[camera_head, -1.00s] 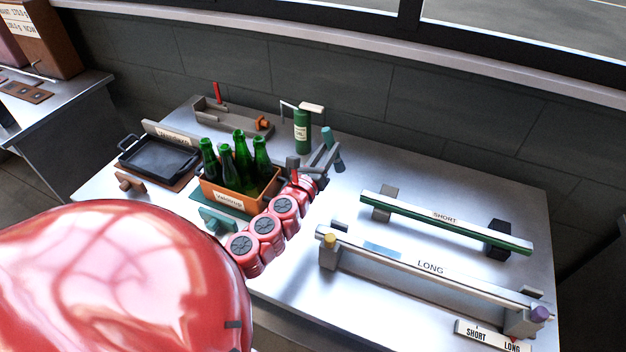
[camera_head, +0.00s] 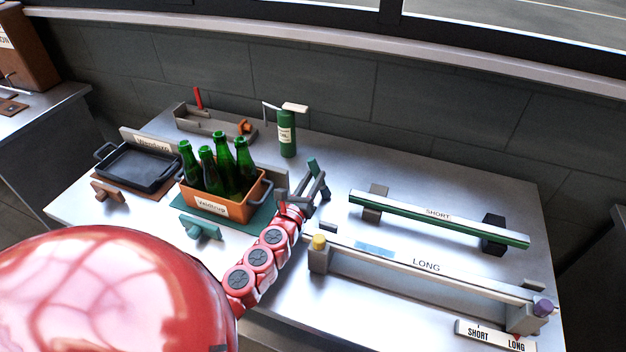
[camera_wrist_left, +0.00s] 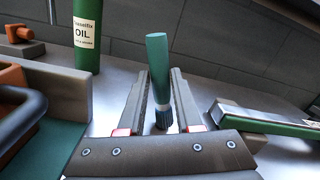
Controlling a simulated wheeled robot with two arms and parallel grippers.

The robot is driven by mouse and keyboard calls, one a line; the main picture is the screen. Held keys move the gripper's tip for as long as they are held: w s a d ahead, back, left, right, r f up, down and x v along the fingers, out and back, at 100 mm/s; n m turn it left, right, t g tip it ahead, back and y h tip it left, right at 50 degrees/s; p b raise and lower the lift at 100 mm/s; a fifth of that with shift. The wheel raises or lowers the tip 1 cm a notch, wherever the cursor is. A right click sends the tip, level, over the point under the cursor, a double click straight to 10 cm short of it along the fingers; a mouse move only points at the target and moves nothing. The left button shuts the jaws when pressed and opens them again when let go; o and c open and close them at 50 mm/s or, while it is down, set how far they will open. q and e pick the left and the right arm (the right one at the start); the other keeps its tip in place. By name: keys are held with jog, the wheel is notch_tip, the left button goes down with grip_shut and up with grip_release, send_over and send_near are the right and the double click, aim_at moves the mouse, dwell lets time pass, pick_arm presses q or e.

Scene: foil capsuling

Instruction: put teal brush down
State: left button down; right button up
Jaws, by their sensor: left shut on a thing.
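The teal brush (camera_head: 314,167) is at the middle of the bench, right of the orange crate. In the left wrist view the teal brush (camera_wrist_left: 158,70) has its teal handle up, slightly tilted, with a pale band and dark blue bristles below. My left gripper (camera_head: 304,188) is shut on it; the fingers (camera_wrist_left: 161,92) lie on either side of the brush in the wrist view. I cannot tell whether the bristles touch the bench. A teal rest (camera_head: 203,229) stands in front of the crate. My right gripper is not in view.
The orange crate (camera_head: 208,208) holds several green bottles on a teal mat. A green oil bottle (camera_head: 287,134) stands behind the gripper. SHORT (camera_head: 437,216) and LONG (camera_head: 425,266) rails fill the right side. A black tray (camera_head: 140,168) is at left. Bare bench shows behind the rails.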

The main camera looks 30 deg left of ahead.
pick_arm(q)
jog(key=shift+f, duration=0.1)
jog(key=shift+f+b, duration=0.15)
jog(key=shift+b, duration=0.15)
jog(key=c, duration=0.6)
grip_release()
jog(key=shift+r, duration=0.2)
jog(key=shift+s, duration=0.15)
jog(key=b+v, duration=0.1)
jog(key=v, duration=0.9)
jog(key=shift+v, duration=0.85)
jog(key=shift+s, duration=0.15)
